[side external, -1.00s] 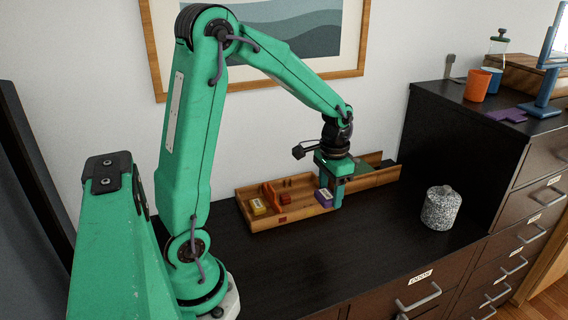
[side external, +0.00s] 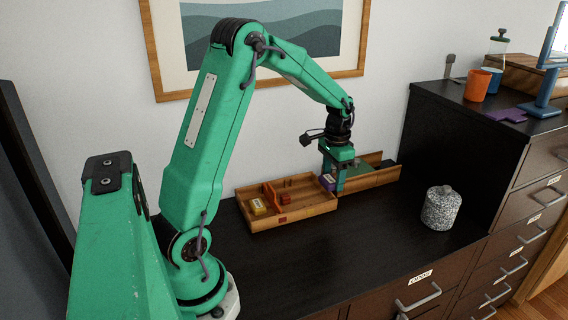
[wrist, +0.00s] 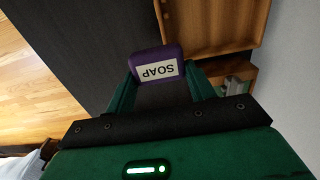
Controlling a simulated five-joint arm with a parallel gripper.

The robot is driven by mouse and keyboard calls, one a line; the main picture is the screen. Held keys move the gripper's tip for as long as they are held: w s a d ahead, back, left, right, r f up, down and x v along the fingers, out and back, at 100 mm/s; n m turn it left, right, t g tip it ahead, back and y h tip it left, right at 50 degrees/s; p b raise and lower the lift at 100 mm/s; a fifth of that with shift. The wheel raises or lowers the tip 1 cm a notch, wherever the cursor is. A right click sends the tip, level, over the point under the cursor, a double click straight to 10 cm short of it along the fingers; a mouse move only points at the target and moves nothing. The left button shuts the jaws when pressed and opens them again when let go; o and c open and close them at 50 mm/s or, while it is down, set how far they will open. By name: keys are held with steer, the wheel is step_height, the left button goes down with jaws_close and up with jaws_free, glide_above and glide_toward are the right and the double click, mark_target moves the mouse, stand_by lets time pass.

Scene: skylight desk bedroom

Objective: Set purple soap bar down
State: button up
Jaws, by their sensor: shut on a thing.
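The purple soap bar (side external: 328,182) with a white label is held at the right end of a wooden tray (side external: 290,218). In the wrist view the soap bar (wrist: 146,53) sits between the fingertips, its "SOAP" label facing the camera. My gripper (side external: 334,185) is shut on it; its two green fingers also show in the wrist view (wrist: 160,82). In the wrist view the bar lies beside and slightly overlaps the tray's edge (wrist: 190,48). I cannot tell its exact height above the tray.
A yellow block (side external: 258,206) and orange-red pieces (side external: 270,192) are in the tray. A second wooden holder (side external: 372,180) adjoins it on the right. A speckled lidded jar (side external: 441,208) stands further right. The dark desktop (side external: 350,240) in front is clear.

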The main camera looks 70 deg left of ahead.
glide_above(314, 195)
step_height(314, 195, down, 6)
steer(key=shift+a+r, duration=0.1)
steer(key=shift+r, duration=0.1)
steer(key=shift+f, duration=2)
steer(key=shift+f, duration=0.1)
steer(key=o, duration=1)
steer(key=shift+c, duration=0.2)
steer(key=shift+o, duration=0.2)
step_height(314, 195, up, 12)
